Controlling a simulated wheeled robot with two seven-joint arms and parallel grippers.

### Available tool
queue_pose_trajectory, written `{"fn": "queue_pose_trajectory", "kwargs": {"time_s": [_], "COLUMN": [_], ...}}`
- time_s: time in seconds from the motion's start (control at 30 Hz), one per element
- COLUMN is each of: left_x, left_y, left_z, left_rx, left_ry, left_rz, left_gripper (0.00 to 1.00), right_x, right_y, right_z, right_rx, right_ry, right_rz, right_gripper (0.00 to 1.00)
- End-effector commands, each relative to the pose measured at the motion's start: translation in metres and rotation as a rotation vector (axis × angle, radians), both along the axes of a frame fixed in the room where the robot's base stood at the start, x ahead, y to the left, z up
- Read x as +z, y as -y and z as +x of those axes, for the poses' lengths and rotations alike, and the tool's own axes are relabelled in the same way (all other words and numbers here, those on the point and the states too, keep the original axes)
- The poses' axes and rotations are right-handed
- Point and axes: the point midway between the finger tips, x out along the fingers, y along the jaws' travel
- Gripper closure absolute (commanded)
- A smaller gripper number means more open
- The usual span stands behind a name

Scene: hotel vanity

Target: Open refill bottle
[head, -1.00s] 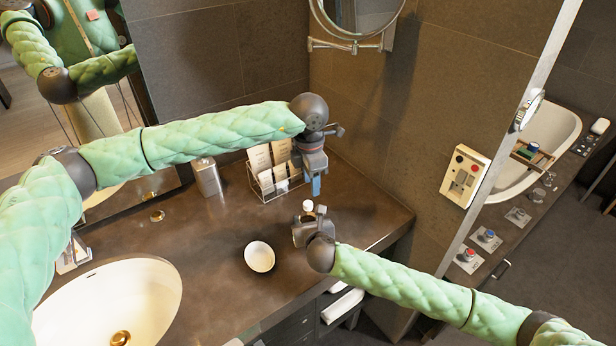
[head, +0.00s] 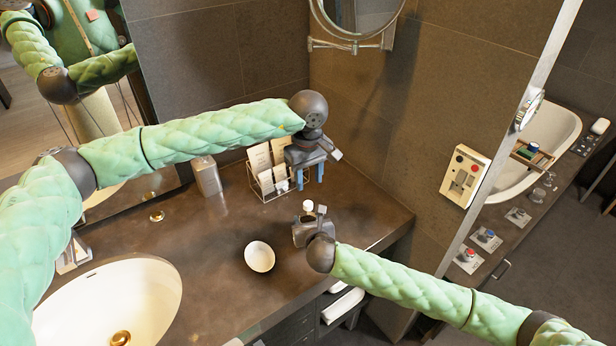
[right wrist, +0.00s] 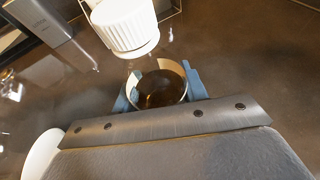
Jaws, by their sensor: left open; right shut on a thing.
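The refill bottle shows in the right wrist view as a round, dark amber body (right wrist: 158,90) with a pale band. My right gripper (right wrist: 156,97) is shut on it with its blue fingers on either side. A white ribbed cap (right wrist: 125,27) is above the body; I cannot tell whether it is seated or loose. In the head view the white cap (head: 308,206) shows just above my right gripper (head: 309,222), which hides most of the bottle. My left gripper (head: 310,184) points down above the cap, open and empty, its two blue fingers apart and clear of it.
A wire rack with cards (head: 268,175) stands close behind my left gripper. A silver dispenser (head: 207,177) is to its left. A white bowl (head: 259,256) sits front left of my right gripper, and a white basin (head: 110,300) is at the lower left. The counter between is mostly clear.

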Motion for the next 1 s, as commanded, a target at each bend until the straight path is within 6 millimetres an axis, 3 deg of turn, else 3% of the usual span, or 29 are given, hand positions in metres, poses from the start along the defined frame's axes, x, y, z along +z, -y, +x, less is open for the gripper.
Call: {"fn": "queue_pose_trajectory", "kwargs": {"time_s": [0.6,0.8,1.0], "left_x": [-0.0001,-0.0001,-0.0024], "left_y": [-0.0025,-0.0026,-0.0026], "left_z": [0.0,-0.0001,-0.0001], "left_rx": [-0.847,-1.011,-1.064], "left_ry": [0.006,0.007,0.007], "left_rz": [0.012,0.012,0.012], "left_gripper": [0.59,0.59,0.59], "right_x": [-0.0003,-0.0004,-0.0004], "right_y": [0.0,0.0,0.0], "right_z": [-0.0001,-0.0001,-0.0001], "right_rx": [0.0,0.0,0.0], "right_ry": [0.0,-0.001,0.0], "right_rz": [0.0,0.0,0.0], "right_gripper": [1.0,1.0,1.0]}}
